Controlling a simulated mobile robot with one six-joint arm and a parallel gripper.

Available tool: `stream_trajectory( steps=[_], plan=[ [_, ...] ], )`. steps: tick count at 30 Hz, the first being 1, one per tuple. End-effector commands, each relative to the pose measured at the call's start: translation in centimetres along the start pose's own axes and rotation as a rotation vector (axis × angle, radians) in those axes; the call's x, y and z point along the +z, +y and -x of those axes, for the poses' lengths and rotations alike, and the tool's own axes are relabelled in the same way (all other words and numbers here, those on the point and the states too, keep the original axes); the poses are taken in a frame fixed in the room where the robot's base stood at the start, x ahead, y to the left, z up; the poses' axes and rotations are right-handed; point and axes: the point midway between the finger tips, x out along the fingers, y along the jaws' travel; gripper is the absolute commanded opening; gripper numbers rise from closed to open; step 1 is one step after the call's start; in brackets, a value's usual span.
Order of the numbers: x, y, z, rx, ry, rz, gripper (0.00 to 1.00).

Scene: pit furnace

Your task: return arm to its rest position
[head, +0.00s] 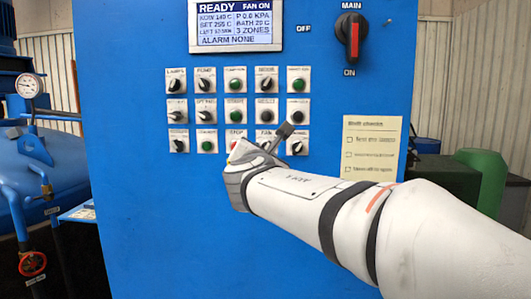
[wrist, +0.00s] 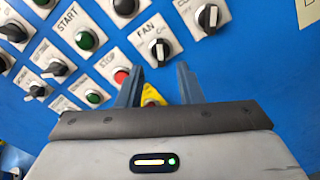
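My white arm reaches in from the lower right in the head view, with my gripper (head: 284,133) in front of the lower rows of a blue control panel (head: 140,220). In the wrist view the two blue-grey fingers of my gripper (wrist: 160,72) stand apart with nothing held between them. The red STOP button (wrist: 121,77) is just left of the fingers, and the FAN knob (wrist: 158,48) is beyond them. A yellow-marked part (wrist: 151,96) shows between the fingers. I cannot tell whether a finger touches the panel.
The display (head: 236,25) reads READY, FAN ON, ALARM NONE. A red MAIN switch (head: 352,37) is at the upper right. A paper checklist (head: 371,150) is right of the knobs. A blue tank (head: 45,165) with a gauge (head: 29,86) and red valve wheel (head: 32,263) stands left.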

Motion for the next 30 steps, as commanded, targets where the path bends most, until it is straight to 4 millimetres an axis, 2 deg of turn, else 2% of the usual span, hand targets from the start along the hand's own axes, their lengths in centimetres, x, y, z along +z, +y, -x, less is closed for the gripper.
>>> stream_trajectory(
  steps=[4, 14, 17, 20, 23, 24, 27, 30],
  plan=[
    [0.0, 0.0, 1.2, -0.001, 0.0, -0.001, 0.33],
    [0.0, -0.1, 1.3, -0.004, 0.001, -0.003, 0.33],
    [0.3, -1.6, 1.4, -0.044, 0.01, -0.053, 0.33],
    [0.7, -5.4, 1.8, -0.156, 0.03, -0.195, 0.33],
    [0.6, -11.2, 3.3, -0.337, 0.047, -0.424, 0.33],
    [0.4, -13.7, 4.2, -0.42, 0.048, -0.529, 0.33],
    [-0.6, -19.4, 7.3, -0.63, 0.03, -0.793, 0.33],
    [-2.1, -24.0, 11.1, -0.842, -0.015, -1.057, 0.33]
  ],
)
